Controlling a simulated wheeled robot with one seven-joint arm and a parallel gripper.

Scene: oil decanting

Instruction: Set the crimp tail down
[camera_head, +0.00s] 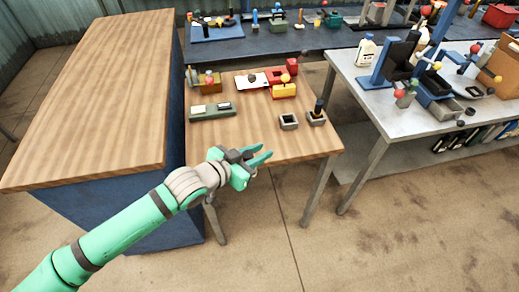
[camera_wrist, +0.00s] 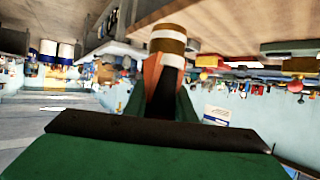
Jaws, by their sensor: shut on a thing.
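My gripper (camera_head: 264,153) is in front of the near edge of the small wooden table (camera_head: 250,146), low and to the left of two grey holders. In the wrist view a short round piece with white and brown bands (camera_wrist: 168,42) shows at the far end of the jaws. It appears to be what my gripper is shut on, and I take it as the crimp tail, though its shape is mostly hidden. In the head view the held piece is too small or hidden to make out.
One grey square holder (camera_head: 289,122) looks empty; the other holder (camera_head: 316,119) has a dark upright piece in it. A grey-green tray (camera_head: 212,112) lies at the left, with red and yellow bins (camera_head: 284,90) behind. The table's front middle is clear.

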